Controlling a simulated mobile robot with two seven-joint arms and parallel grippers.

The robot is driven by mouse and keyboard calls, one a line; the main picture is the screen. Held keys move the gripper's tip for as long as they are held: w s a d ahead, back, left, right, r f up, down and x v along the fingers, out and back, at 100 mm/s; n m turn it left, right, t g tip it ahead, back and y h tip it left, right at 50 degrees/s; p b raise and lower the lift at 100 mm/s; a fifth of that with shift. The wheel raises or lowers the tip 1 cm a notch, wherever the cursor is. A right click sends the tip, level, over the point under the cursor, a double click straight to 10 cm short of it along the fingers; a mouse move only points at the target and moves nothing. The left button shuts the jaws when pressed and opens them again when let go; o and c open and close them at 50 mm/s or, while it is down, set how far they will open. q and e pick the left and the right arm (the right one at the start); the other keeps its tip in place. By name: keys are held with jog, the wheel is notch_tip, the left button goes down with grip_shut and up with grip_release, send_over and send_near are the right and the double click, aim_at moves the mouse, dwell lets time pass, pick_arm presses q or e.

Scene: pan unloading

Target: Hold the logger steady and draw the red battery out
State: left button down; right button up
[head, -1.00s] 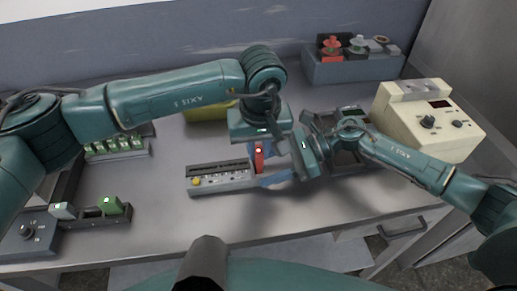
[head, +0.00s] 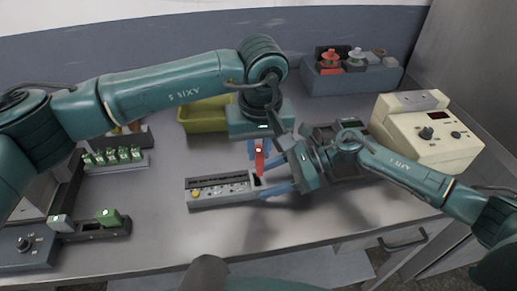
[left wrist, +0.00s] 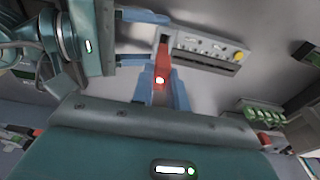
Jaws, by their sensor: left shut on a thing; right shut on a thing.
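The grey logger (head: 222,190) lies on the bench with a row of small knobs, one yellow, and a dark slot at its right end. The red battery (head: 260,160) is upright above that slot; it also shows in the left wrist view (left wrist: 162,68). My left gripper (head: 259,150) is shut on the battery from above, one blue finger on each side. My right gripper (head: 270,185) comes from the right and is shut on the logger's right end. I cannot tell whether the battery's lower tip is clear of the slot.
A yellow-green bin (head: 205,116) stands behind the logger. A rack of green parts (head: 115,160) and a dark holder with a green block (head: 109,218) lie left. A cream instrument (head: 425,132) and a grey-blue box (head: 350,78) stand right. The front bench is clear.

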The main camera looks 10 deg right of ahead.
jog(key=o, duration=1.3)
jog(key=v, duration=1.2)
jog(key=shift+d, duration=0.1)
